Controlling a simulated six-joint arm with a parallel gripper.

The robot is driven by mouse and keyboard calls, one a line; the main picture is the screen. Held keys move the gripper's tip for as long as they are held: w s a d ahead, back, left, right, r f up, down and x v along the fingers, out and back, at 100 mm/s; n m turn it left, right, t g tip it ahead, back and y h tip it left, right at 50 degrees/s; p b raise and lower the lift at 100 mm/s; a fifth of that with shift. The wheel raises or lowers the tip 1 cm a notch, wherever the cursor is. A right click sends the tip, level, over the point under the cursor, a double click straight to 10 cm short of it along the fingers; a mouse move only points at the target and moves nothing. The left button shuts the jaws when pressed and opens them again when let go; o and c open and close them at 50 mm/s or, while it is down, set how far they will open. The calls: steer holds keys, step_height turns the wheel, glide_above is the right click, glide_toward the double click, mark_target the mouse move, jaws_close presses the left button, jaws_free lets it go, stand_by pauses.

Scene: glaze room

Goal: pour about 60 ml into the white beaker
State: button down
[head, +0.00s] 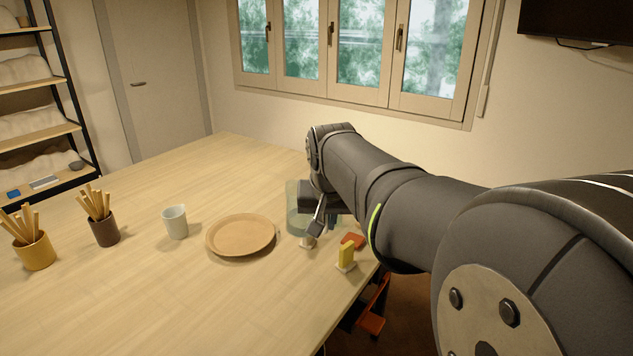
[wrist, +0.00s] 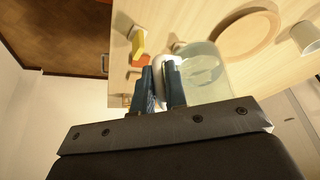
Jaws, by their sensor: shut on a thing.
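The white beaker (head: 175,222) stands upright on the table, left of a round plate; its inside is not clear to see. It also shows at the right edge of the wrist view (wrist: 306,36). A clear, pale green jug (head: 293,196) stands upright right of the plate, partly hidden by my gripper (head: 318,218). In the wrist view, my gripper's dark fingers (wrist: 160,80) are shut on a white part at the jug's side, seemingly its handle. The jug's see-through wall (wrist: 207,85) shows beside them. I cannot tell whether the jug touches the table.
The tan plate (head: 241,235) lies between beaker and jug. A yellow block (head: 347,253) on a pale base and a flat orange-red piece (head: 353,240) are near the table's right edge. Brown (head: 104,229) and yellow (head: 36,253) pots of sticks stand left. The front table is clear.

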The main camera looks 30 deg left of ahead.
steer(key=w+a+r, duration=0.1)
steer(key=a+r, duration=0.2)
steer(key=a, duration=1.2)
steer(key=s+a, duration=0.5)
steer(key=a, duration=0.8)
steer(key=s+a, duration=0.6)
steer(key=a, duration=0.6)
steer(key=s+a+f, duration=0.5)
steer(key=s+a, duration=0.2)
steer(key=s, duration=0.2)
steer(key=f, duration=1.3)
steer(key=shift+s+f, duration=0.25)
steer(key=shift+f, duration=0.05)
steer(key=shift+w, duration=0.1)
